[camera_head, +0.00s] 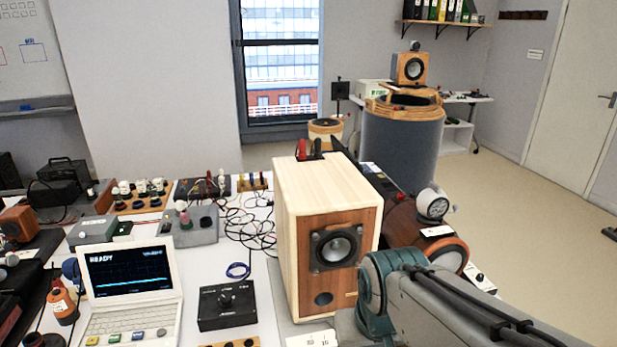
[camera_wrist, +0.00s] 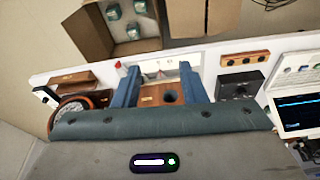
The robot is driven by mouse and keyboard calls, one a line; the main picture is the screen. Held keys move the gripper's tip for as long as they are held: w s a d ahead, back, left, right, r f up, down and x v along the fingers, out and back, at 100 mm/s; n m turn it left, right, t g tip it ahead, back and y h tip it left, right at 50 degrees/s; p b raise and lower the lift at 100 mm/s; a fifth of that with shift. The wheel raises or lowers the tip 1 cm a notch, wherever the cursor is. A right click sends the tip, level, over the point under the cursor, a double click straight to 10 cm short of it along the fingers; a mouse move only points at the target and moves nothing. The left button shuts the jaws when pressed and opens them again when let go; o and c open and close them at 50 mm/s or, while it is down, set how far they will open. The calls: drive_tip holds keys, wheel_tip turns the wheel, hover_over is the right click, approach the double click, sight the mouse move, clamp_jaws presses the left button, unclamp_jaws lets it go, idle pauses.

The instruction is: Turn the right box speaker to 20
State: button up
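A large box speaker (camera_head: 303,195) with pale sides and a brown front stands in the middle of the head view. Its front carries a dark round driver and a lower port. Part of the brown front and the port (camera_wrist: 170,97) show in the wrist view. My gripper (camera_wrist: 159,70) is open there, with one teal finger at each side of the brown front; contact cannot be told. In the head view my gripper (camera_head: 371,292) is at the speaker's lower right, its fingertips hidden. A white card (camera_head: 311,339) lies before the speaker; its marking is too small to read surely.
A black knob box (camera_head: 227,305) and a laptop (camera_head: 130,290) stand left of the speaker. Loose cables lie behind left. An open cardboard box (camera_wrist: 92,45) is beyond the table edge.

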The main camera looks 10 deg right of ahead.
drive_tip(key=shift+w, duration=0.1)
drive_tip(key=shift+c, duration=1)
drive_tip(key=w+d+f+m, duration=0.1)
drive_tip(key=w+d+f, duration=0.15)
drive_tip(key=w, duration=0.35)
drive_tip(key=w+d+f+m+t+h, duration=0.1)
drive_tip(key=w+d+f, duration=0.15)
drive_tip(key=w, duration=0.35)
drive_tip(key=w+d+f+m, duration=0.1)
drive_tip(key=w+d+f, duration=0.1)
drive_tip(key=w+f, duration=0.35)
drive_tip(key=b+x, duration=0.2)
drive_tip(key=x, duration=0.2)
drive_tip(key=w+b+x, duration=0.1)
drive_tip(key=b+x, duration=0.1)
drive_tip(key=x, duration=0.2)
drive_tip(key=w+b+x, duration=0.1)
drive_tip(key=x, duration=0.4)
drive_tip(key=shift+w+d+r+b, duration=0.1)
drive_tip(key=shift+w+r+b, duration=0.05)
drive_tip(key=shift+r+b, duration=0.3)
clamp_jaws()
drive_tip(key=shift+t, duration=0.3)
